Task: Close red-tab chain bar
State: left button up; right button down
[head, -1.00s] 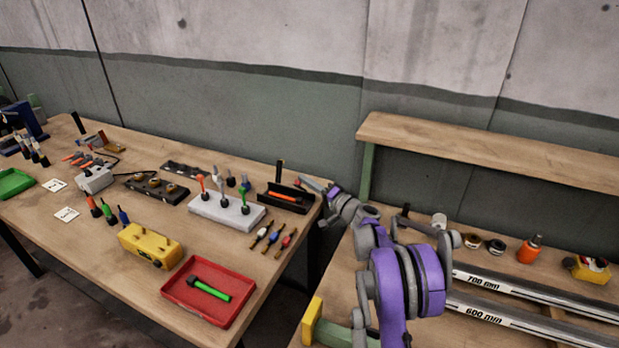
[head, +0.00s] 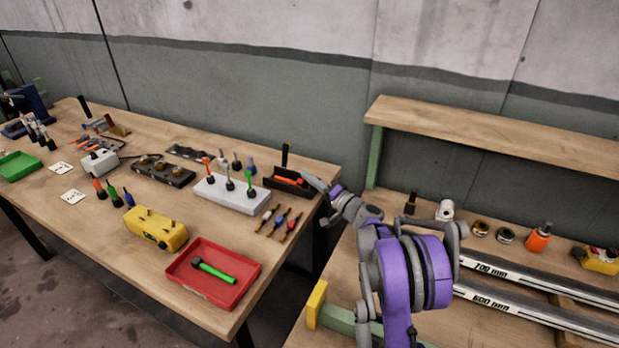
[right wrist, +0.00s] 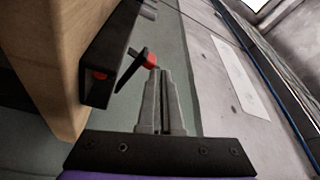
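A black holder (head: 283,190) with an orange-red piece (head: 290,182) in it and a black upright part (head: 285,155) behind stands at the right back of the left table. In the right wrist view the black holder (right wrist: 108,60) is at the left, with a slanted black bar (right wrist: 130,72) and a red tab (right wrist: 150,60) at its end. My right gripper (right wrist: 161,72) has its fingers together, its tips right at the red tab. I cannot tell if they touch. In the head view the right gripper (head: 314,183) is at the holder's right end. My left gripper is out of view.
A white block with coloured levers (head: 229,193), small coloured tools (head: 278,221) and a red tray (head: 237,286) lie left and in front of the holder. A yellow box (head: 155,230) stands farther left. The right bench has a shelf (head: 490,135) and long metal bars (head: 520,275).

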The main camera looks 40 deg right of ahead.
dwell(0.4)
notch_tip(320, 180, up, 4)
jog(key=r+p, duration=0.1)
jog(key=p, duration=0.2)
jog(key=s+d+f+b, duration=0.2)
jog(key=s+d+f, duration=0.2)
jog(key=s, duration=0.4)
notch_tip(320, 180, up, 6)
jog(key=d+n+g+y+p, duration=0.25)
jog(key=n+g+y, duration=0.3)
jog(key=n, duration=1.05)
jog(key=shift+g+h, duration=0.25)
jog(key=shift+h, duration=0.2)
jog(key=x, duration=0.3)
jog(key=f+x, duration=0.1)
jog(key=x, duration=0.3)
jog(key=s+f+x, duration=0.1)
jog(key=x, duration=0.3)
jog(key=shift+w+a, duration=0.1)
jog(key=shift+a, duration=0.35)
jog(key=shift+a+f, duration=0.1)
jog(key=shift+f, duration=0.7)
